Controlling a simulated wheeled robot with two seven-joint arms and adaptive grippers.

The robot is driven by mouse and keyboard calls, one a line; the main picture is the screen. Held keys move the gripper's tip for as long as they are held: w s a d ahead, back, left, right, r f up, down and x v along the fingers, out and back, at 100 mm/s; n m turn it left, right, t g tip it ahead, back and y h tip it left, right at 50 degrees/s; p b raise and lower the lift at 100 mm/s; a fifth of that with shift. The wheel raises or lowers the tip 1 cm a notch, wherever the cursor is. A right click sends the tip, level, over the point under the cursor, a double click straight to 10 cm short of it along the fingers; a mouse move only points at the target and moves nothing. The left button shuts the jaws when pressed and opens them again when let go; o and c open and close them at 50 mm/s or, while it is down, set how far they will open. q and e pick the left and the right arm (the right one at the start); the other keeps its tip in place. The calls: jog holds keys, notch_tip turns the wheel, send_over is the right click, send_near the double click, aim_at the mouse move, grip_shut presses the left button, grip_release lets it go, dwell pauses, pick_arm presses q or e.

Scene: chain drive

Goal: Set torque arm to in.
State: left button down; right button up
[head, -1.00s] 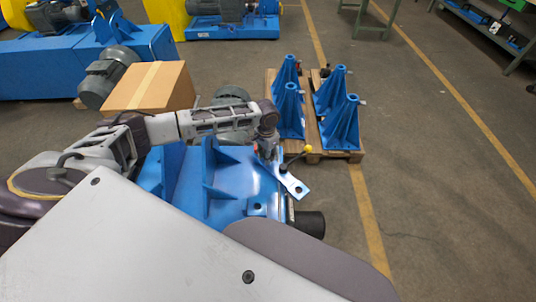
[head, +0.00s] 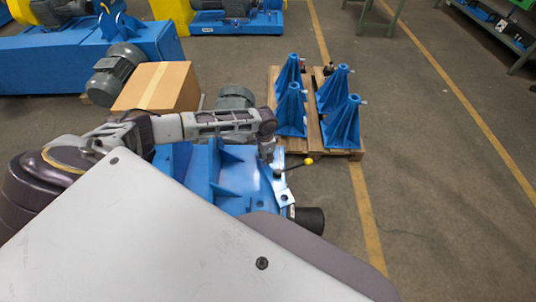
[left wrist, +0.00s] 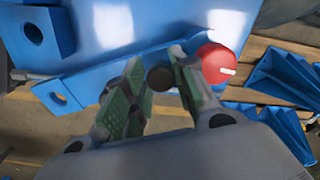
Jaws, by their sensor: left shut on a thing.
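The torque arm, which I take to be the pale flat bar (head: 282,187) with a hole near its end, lies along the right edge of the blue machine base. In the left wrist view a bar (left wrist: 75,88) with a holed end runs toward my fingers. My left gripper (head: 268,154) is over that edge at the bar's far end. In the left wrist view its green-padded fingers (left wrist: 160,76) are shut around a dark round knob or pin (left wrist: 160,78). How the pin joins the bar is hidden. My right gripper is not in view.
A red knob (left wrist: 216,62) sits close beside my fingers. A black lever with a yellow ball (head: 309,161) sticks out right of the base. Blue stands (head: 340,125) on a pallet are behind it. A cardboard box (head: 158,87) stands behind my left arm.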

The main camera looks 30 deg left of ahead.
pick_arm(q)
jog(key=shift+s+a+r+m+p, duration=0.15)
jog(key=shift+s+m+p, duration=0.1)
jog(key=shift+m+p, duration=0.2)
jog(key=shift+s+a+m+p, duration=0.2)
jog(key=shift+a+m+p, duration=0.1)
jog(key=shift+m+p, duration=0.4)
jog(key=shift+s+a+m+p, duration=0.2)
jog(key=shift+a+m+p, duration=0.1)
jog(key=shift+m+p, duration=0.4)
jog(key=shift+s+a+m, duration=0.1)
jog(key=shift+a+m, duration=0.15)
jog(key=shift+m, duration=0.2)
jog(key=shift+f, duration=0.2)
jog(key=c, duration=1.4)
grip_release()
jog(key=shift+a, duration=0.1)
jog(key=shift+c, duration=0.2)
